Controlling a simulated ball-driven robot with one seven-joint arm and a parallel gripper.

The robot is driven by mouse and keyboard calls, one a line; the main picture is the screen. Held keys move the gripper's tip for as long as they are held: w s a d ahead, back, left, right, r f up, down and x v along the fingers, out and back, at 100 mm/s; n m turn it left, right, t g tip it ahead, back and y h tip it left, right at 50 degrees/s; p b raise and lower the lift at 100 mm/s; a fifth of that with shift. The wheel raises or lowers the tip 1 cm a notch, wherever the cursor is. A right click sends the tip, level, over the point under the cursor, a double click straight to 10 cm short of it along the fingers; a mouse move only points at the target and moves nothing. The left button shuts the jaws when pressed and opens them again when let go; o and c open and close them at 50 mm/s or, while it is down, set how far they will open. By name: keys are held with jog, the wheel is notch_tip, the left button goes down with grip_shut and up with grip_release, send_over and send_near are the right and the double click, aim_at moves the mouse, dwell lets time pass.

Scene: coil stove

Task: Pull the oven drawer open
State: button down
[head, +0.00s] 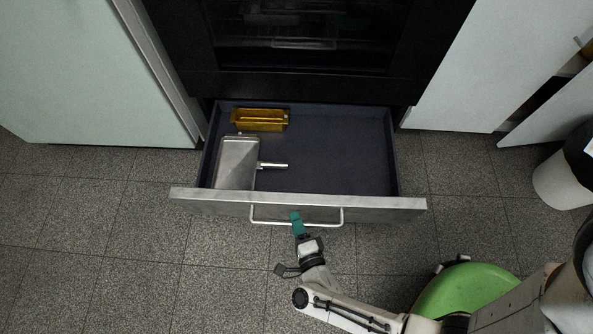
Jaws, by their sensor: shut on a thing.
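The oven drawer (298,201) below the black oven stands pulled out, with its dark inside showing from above. Its metal front carries a bar handle (328,224). A gold loaf tin (259,120) lies in the drawer's back left. A grey metal pan (238,162) with a short handle lies in front of it. The right part of the drawer is empty.
The black oven (300,85) stands behind the drawer. A pale cabinet (85,75) is at left and a white cabinet (500,65) at right. A white bin (562,178) stands at the right edge. Tiled floor in front of the drawer is clear at left.

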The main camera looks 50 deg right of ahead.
jog(key=c, duration=1.2)
grip_release()
jog(key=shift+s+a, duration=0.25)
jog(key=shift+a, duration=0.1)
jog(key=shift+c, duration=0.2)
jog(key=shift+o, duration=0.7)
jog(key=shift+w+d, duration=0.1)
jog(key=p+v, duration=0.1)
jog(key=v, duration=1)
jog(key=shift+p, duration=0.35)
jog(key=shift+w, duration=0.2)
